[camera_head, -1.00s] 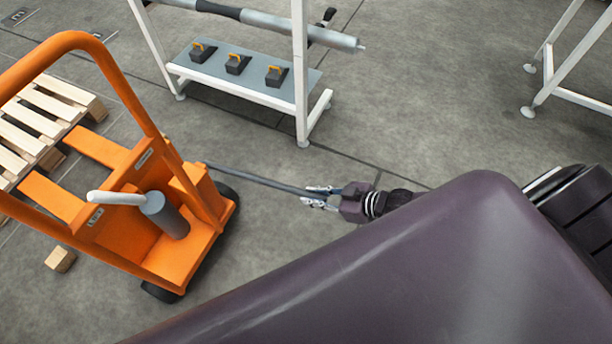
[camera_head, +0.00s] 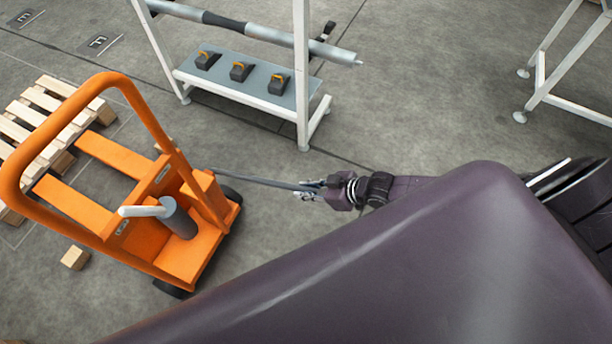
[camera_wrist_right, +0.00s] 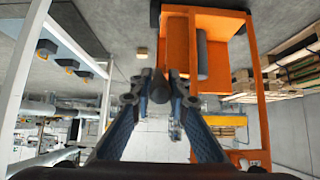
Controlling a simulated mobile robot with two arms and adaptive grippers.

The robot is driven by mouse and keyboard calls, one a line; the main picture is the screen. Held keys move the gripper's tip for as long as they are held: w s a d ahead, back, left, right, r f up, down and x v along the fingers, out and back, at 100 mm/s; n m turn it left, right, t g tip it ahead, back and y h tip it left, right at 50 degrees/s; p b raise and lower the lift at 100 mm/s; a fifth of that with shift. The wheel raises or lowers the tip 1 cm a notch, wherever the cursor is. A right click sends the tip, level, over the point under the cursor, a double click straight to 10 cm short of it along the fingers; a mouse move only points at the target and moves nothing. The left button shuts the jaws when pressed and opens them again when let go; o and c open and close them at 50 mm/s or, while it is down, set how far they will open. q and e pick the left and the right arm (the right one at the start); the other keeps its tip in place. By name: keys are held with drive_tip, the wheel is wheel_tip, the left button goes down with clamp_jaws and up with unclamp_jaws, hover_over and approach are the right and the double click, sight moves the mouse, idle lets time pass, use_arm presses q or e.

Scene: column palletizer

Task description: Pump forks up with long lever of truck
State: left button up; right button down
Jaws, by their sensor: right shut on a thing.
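The orange truck (camera_head: 185,258) stands on the floor at the left in the head view. Its forks (camera_head: 75,205) reach toward a wooden pallet. A grey cylinder with a short light handle (camera_head: 146,211) stands on its base. The long dark lever (camera_head: 245,180) sticks out from the truck's right side toward my right gripper. My right gripper (camera_head: 312,188) is shut on the lever's free end. In the right wrist view, the fingers (camera_wrist_right: 160,90) close around the dark round lever end, with the orange truck (camera_wrist_right: 178,45) behind. My left gripper is not in view.
A white-framed rack (camera_head: 302,75) with a grey shelf (camera_head: 225,85) holding several black and orange items stands behind. A wooden pallet (camera_head: 45,110) and a small wood block (camera_head: 75,257) lie at the left. Another white frame (camera_head: 540,90) stands at the right. Floor between is clear.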

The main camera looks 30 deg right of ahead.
drive_tip(key=shift+s+f, duration=0.1)
drive_tip(key=shift+f, duration=0.05)
drive_tip(key=shift+r+p, duration=0.3)
drive_tip(key=w+a+r+p, duration=0.1)
drive_tip(key=r+p, duration=0.1)
drive_tip(key=p, duration=0.1)
drive_tip(key=w+r+g+h+p, duration=0.1)
drive_tip(key=r+p, duration=0.1)
drive_tip(key=r, duration=0.1)
drive_tip(key=w+a+r+g+p, duration=0.1)
drive_tip(key=r+p, duration=0.1)
drive_tip(key=p, duration=0.1)
drive_tip(key=shift+w+a+r+p, duration=0.2)
drive_tip(key=shift+a+p, duration=0.15)
drive_tip(key=shift+w+a+r+h, duration=0.1)
drive_tip(key=shift+w+r+h, duration=0.1)
drive_tip(key=shift+h, duration=0.1)
drive_tip(key=shift+w+a+p, duration=0.1)
drive_tip(key=shift+p, duration=0.2)
